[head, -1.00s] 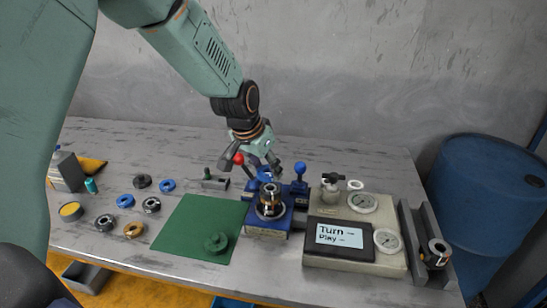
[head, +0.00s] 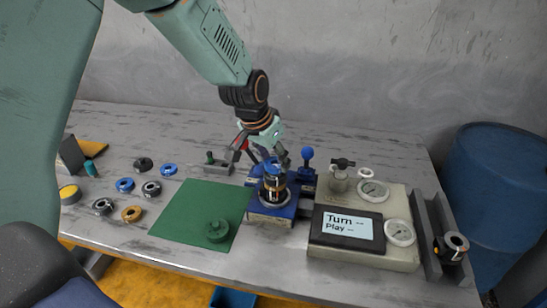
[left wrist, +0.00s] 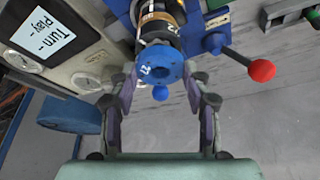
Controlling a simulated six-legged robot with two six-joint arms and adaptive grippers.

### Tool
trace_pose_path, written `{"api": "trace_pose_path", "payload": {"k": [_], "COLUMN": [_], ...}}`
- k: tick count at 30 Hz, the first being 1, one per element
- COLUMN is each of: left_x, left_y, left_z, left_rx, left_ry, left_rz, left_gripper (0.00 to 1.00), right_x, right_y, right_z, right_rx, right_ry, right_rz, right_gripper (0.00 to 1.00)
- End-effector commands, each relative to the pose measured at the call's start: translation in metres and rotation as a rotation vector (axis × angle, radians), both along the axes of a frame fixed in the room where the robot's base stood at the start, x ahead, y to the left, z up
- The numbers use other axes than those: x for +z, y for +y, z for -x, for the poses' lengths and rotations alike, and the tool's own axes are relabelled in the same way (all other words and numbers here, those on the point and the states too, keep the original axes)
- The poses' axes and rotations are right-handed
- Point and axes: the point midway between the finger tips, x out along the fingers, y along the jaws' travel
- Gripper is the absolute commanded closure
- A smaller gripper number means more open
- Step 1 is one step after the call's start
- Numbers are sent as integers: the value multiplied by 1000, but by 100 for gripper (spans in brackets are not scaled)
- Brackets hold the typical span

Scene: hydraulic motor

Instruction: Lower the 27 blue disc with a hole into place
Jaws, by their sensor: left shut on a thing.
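The blue disc with a hole (left wrist: 160,66) is between the fingertips of my left gripper (left wrist: 163,76) in the left wrist view, with its marked face and hole visible. In the head view my left gripper (head: 272,150) reaches down to the motor stack (head: 273,190) of metal and dark rings. This stands upright on the blue fixture (head: 268,210). The disc is at the top of the stack, roughly in line with it. Whether it touches the ring below, I cannot tell. The stack also shows in the left wrist view (left wrist: 156,14). My right gripper is not in view.
A gauge box with a screen (head: 347,225) stands close right of the fixture. A blue-knobbed lever (head: 307,153) and a red handle (head: 240,142) stand near the gripper. A green mat (head: 195,205) and several loose rings (head: 152,188) lie to the left.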

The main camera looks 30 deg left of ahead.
Motion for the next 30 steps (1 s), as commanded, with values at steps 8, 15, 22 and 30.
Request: {"api": "trace_pose_path", "payload": {"k": [8,15,22,30], "left_x": [-1,-1,0,0], "left_y": [0,0,0,0], "left_z": [-3,-3,-2,-2], "left_rx": [-1,-1,-1,-1], "left_ry": [-2,-2,-1,-2], "left_rz": [-1,-1,-1,-1], "left_gripper": [92,92,92,92], "right_x": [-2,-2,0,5], "right_y": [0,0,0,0], "right_z": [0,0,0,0], "right_rx": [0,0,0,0], "right_ry": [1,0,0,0], "right_rz": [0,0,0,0], "right_gripper": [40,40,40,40]}}
